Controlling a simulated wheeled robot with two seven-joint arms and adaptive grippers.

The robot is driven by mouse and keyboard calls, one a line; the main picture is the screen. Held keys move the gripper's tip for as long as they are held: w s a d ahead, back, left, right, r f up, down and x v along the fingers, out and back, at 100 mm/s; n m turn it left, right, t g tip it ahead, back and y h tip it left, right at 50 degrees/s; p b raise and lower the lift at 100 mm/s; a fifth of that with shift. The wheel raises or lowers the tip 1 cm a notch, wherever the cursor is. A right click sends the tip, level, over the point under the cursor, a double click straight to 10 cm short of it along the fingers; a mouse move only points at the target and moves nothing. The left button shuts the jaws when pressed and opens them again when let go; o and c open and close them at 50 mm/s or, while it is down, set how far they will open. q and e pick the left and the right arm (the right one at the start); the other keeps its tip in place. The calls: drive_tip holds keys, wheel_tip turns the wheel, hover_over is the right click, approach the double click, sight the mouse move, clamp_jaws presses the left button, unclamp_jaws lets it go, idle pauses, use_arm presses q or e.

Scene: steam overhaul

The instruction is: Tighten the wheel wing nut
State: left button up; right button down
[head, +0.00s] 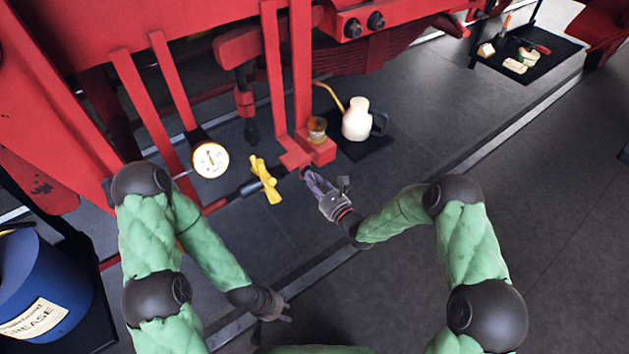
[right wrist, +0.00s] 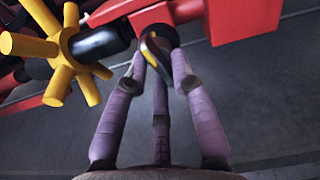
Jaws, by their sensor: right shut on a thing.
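The yellow spoked wheel (head: 265,180) sits on a dark shaft at the front of the red machine; it also shows at the upper left of the right wrist view (right wrist: 62,45). A black sleeve joins it to a red bracket (right wrist: 225,18).
A round white gauge (head: 210,159) is left of the wheel. A small amber jar (head: 317,129) stands on a red step, and a cream oil can (head: 357,119) stands on a black mat behind. A blue grease drum (head: 40,290) is at far left.

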drive_tip(key=shift+w+d+r+m, duration=0.1)
drive_tip(key=shift+m, duration=0.5)
drive_tip(key=shift+w+d+m, duration=0.1)
drive_tip(key=shift+m, duration=0.5)
drive_tip(key=shift+s, duration=0.1)
idle(0.4)
drive_tip(key=c, duration=1.2)
unclamp_jaws()
drive_tip(key=shift+c, duration=0.2)
drive_tip(key=shift+a, duration=0.1)
drive_tip(key=shift+s, duration=0.1)
drive_tip(key=v, duration=1.2)
